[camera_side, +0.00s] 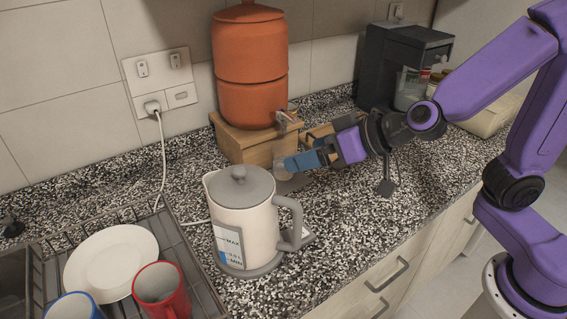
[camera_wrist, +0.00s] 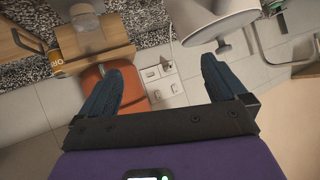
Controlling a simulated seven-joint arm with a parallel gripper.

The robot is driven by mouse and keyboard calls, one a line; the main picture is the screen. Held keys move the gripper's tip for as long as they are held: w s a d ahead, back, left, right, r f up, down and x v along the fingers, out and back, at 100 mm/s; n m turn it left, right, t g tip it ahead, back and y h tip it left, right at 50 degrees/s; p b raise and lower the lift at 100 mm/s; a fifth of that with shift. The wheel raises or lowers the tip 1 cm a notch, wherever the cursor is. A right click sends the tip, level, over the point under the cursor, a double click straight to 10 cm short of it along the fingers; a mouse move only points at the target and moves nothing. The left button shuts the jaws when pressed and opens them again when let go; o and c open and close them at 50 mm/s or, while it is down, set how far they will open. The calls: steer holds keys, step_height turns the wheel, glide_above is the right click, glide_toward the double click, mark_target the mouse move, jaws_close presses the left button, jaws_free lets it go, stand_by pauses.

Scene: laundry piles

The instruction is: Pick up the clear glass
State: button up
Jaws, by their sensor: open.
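The clear glass (camera_side: 291,184) stands on the counter in front of the wooden stand, partly hidden behind my gripper and faint against the speckled stone. In the wrist view it looks like the see-through round shape (camera_wrist: 90,38) at the upper left, in front of the wood. My gripper (camera_side: 298,162) is just above and beside the glass in the side view. In the wrist view the two blue fingers of my gripper (camera_wrist: 163,66) are spread wide with nothing between them. The glass lies outside the gap, beyond the left finger. I cannot tell whether a finger touches it.
A white kettle (camera_side: 245,222) stands close in front, left of my gripper. An orange water container (camera_side: 250,65) sits on a wooden stand (camera_side: 250,149) behind. A dish rack (camera_side: 195,262) with a plate (camera_side: 112,262) and mugs is at left. A coffee machine (camera_side: 385,68) stands at back right.

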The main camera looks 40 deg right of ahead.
steer(key=w+d+m+t+h, duration=0.2)
steer(key=w+d+m+h, duration=0.15)
steer(key=d+h, duration=0.2)
step_height(320, 180, down, 8)
steer(key=d, duration=0.1)
steer(key=shift+x, duration=6)
steer(key=shift+r+x, duration=0.15)
steer(key=shift+x, duration=1.3)
steer(key=shift+r+x, duration=0.15)
steer(key=shift+x, duration=1.3)
steer(key=shift+w+d, duration=0.1)
steer(key=shift+w, duration=0.1)
steer(key=c, duration=1.4)
steer(key=shift+o, duration=0.2)
steer(key=shift+r, duration=0.2)
